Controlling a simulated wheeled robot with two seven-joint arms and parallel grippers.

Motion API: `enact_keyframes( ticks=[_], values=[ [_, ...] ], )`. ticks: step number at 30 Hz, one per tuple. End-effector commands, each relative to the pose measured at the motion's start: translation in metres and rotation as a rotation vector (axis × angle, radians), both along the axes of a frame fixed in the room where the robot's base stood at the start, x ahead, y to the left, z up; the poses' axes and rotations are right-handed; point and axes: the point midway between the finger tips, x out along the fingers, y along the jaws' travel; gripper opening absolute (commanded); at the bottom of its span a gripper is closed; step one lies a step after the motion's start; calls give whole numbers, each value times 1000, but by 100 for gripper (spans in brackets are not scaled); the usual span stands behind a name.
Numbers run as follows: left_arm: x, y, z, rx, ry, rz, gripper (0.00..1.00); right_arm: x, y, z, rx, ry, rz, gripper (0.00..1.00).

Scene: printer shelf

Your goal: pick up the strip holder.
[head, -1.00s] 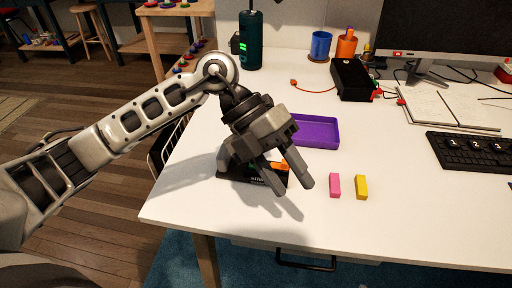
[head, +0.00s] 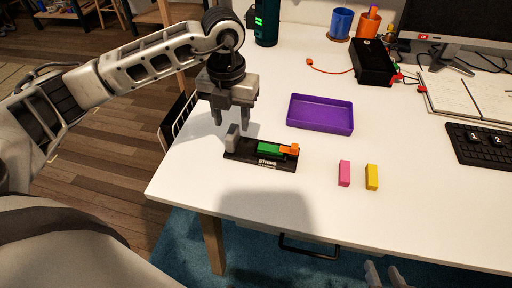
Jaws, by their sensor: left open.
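The strip holder (head: 240,155) is a low black base with a white "STRIPS" label, lying on the white table at its left side. A green strip (head: 270,148) and an orange strip (head: 290,149) sit on its right part. A grey upright piece shows at its left end; I cannot tell whether it belongs to the holder. My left gripper (head: 230,118) points down above and just behind the holder's left end. It is open, with nothing between its fingers. My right gripper (head: 385,275) shows only its fingertips at the bottom edge, apart and empty.
A purple tray (head: 320,128) lies behind and right of the holder. A pink block (head: 344,173) and a yellow block (head: 371,177) stand to the right. A black box (head: 372,62), cups and a keyboard (head: 480,145) are farther off. The table front is clear.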

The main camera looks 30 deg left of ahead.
Motion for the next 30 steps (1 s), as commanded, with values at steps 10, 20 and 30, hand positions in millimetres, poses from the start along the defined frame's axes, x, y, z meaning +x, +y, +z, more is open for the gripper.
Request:
enact_keyframes(
  ticks=[10, 20, 30],
  values=[
    [-5, 0, -41, -1, 3, 1, 45, 0, 0, 2, -4, -1, 0, 36],
    [-4, 0, -55, -1, 0, -1, 45, 2, 0, -1, -6, 0, 0, 36],
    [-4, -1, -54, -2, -1, -1, 0, 4, 0, 1, -6, -5, 0, 36]
  ],
)
